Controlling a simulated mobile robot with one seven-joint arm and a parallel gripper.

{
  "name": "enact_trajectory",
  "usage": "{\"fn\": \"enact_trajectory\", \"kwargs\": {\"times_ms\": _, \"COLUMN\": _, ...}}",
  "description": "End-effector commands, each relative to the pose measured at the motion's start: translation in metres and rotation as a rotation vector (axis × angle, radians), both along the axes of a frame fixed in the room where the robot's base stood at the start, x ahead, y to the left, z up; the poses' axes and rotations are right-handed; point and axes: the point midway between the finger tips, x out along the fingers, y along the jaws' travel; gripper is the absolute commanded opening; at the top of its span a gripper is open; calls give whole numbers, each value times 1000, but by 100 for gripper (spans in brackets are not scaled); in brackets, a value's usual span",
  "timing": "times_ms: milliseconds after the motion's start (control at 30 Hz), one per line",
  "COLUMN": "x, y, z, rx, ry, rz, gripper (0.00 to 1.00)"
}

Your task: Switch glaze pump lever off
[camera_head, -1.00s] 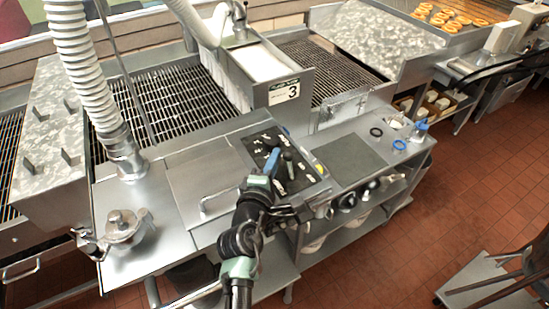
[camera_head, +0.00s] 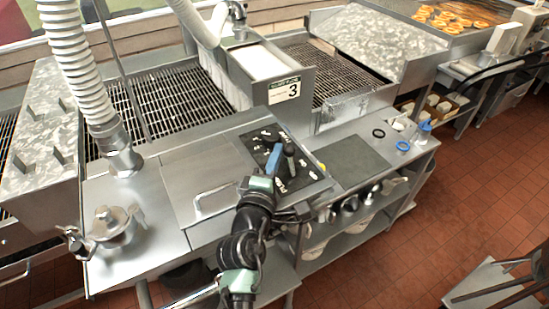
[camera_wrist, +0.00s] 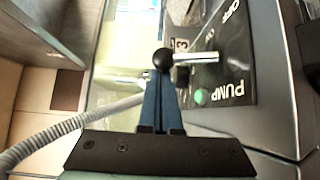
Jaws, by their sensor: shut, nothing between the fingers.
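The pump lever has a black ball knob (camera_wrist: 163,60) on a bright metal shaft in the wrist view. Its shaft meets the black control panel (camera_wrist: 238,65) beside the white PUMP lettering and a lit green lamp (camera_wrist: 201,96). OFF lettering stands toward the top of that view. My gripper (camera_wrist: 160,82) is shut and empty, its blue fingertips right at the knob; I cannot tell whether they touch. In the head view my gripper (camera_head: 274,158) is over the panel, just left of the upright dark lever (camera_head: 289,155). Which setting the lever is at is unclear.
A steel lid with a handle (camera_head: 205,180) lies left of the panel. A dark grey mat (camera_head: 350,158) and blue rings (camera_head: 403,146) are to the right. A white hose (camera_head: 75,60) and the number 3 sign (camera_head: 284,90) stand behind.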

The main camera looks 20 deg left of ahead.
Motion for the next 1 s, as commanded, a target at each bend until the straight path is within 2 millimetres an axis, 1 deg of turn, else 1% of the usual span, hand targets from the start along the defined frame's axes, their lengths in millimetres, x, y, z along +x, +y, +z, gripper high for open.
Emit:
{"fn": "enact_trajectory", "kwargs": {"times_ms": 33, "x": 0, "y": -1, "z": -3, "rx": 7, "ry": -6, "rz": -1, "gripper": 0}}
{"fn": "enact_trajectory", "kwargs": {"times_ms": 267, "x": -2, "y": -4, "z": -5, "rx": 52, "ry": -42, "rz": -1, "gripper": 0}}
{"fn": "enact_trajectory", "kwargs": {"times_ms": 533, "x": -8, "y": -11, "z": -8, "rx": 164, "ry": -131, "rz": -2, "gripper": 0}}
{"fn": "enact_trajectory", "kwargs": {"times_ms": 800, "x": -15, "y": -20, "z": -2, "rx": 306, "ry": -241, "rz": -2, "gripper": 0}}
{"fn": "enact_trajectory", "kwargs": {"times_ms": 1000, "x": -20, "y": -28, "z": 2, "rx": 300, "ry": -234, "rz": -3, "gripper": 0}}
